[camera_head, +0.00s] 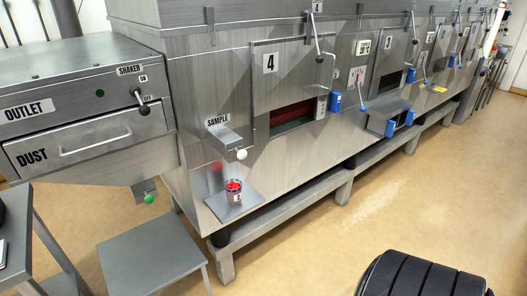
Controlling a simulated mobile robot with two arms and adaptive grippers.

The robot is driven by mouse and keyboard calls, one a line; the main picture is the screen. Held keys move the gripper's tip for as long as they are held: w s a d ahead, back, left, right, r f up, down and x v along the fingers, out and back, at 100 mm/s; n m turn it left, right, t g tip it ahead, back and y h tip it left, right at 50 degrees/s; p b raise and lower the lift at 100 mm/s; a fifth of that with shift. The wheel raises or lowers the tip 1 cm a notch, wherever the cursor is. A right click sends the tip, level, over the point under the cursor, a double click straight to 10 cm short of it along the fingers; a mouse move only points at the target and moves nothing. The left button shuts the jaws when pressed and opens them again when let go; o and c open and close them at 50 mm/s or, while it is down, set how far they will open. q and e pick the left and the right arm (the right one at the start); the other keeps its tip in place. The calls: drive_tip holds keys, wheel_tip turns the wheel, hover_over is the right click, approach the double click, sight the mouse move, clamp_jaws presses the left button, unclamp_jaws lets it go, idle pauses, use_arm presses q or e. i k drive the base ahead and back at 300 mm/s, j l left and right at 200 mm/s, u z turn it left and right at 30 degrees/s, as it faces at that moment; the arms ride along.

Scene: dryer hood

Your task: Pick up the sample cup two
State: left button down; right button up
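A small sample cup (235,196) with red contents stands upright on a small metal shelf (224,209) at the lower front of the big metal machine. A light label with a dark mark is on its front, too small to read for sure. The cup is below the sample outlet, which is marked SAMPLE and has a white knob (241,154). No other sample cup is clearly in view. Neither of my grippers is in view, and nothing is touching the cup.
A grey metal table (150,255) stands at the lower left of the shelf. A darker grey table (14,240) is at the left edge. The dust drawer (85,140) is above them. Open tan floor (310,245) lies right of the shelf, in front of the machine.

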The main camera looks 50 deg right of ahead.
sight(233, 187)
drive_tip(key=z, duration=1.3)
